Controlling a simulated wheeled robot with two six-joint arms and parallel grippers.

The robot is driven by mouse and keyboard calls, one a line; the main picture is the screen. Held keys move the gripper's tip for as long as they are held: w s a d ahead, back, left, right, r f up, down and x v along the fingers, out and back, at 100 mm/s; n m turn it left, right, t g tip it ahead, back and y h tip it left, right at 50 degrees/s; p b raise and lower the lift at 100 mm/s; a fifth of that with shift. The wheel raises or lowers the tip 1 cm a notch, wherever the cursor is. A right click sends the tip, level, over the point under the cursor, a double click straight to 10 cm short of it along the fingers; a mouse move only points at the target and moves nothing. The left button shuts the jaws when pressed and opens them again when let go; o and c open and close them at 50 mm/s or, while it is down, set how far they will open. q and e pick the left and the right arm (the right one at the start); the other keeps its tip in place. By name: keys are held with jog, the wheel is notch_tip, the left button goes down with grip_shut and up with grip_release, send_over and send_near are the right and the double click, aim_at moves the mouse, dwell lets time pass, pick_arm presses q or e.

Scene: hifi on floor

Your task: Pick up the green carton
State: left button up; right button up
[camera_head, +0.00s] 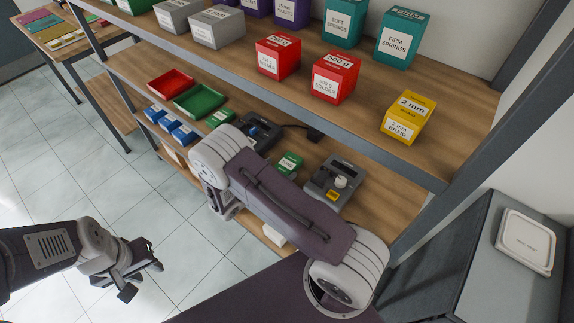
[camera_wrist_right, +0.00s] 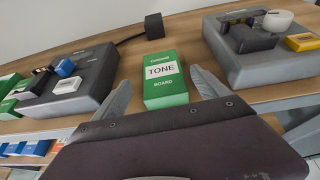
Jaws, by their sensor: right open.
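My left gripper (camera_head: 142,277) is open and empty over the tiled floor at the lower left.
A grey device with a knob (camera_head: 334,182) stands right of the carton, and another dark device (camera_head: 257,131) stands left. The upper shelf (camera_head: 250,85) overhangs with several boxes.

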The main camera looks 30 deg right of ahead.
aim_at(286, 165)
jog(key=shift+d, duration=0.35)
jog(key=p+x, duration=0.2)
jog(key=x, duration=0.2)
jog(key=shift+s, duration=0.1)
jog(key=shift+d+f, duration=0.2)
jog(key=shift+d, duration=0.05)
jog(key=shift+a+r, duration=0.1)
jog(key=shift+a, duration=0.05)
jog(key=c, duration=1.6)
jog(key=shift+o, duration=0.2)
notch_tip(286, 165, up, 4)
jog(key=shift+s+r+b, duration=0.1)
jog(key=shift+r+b, duration=0.05)
jog(key=shift+b, duration=0.5)
jog(key=s+d+r, duration=0.1)
jog(key=s+r, duration=0.1)
jog(key=s, duration=0.1)
jog(key=s+d+r+b, duration=0.1)
jog(key=s+d+r, duration=0.1)
jog(key=s, duration=0.1)
jog(key=s+d+r, duration=0.2)
jog(key=s, duration=0.2)
jog(key=shift+d+r+b, duration=0.2)
jog(key=shift+r+b, duration=0.15)
jog(key=shift+b, duration=0.05)
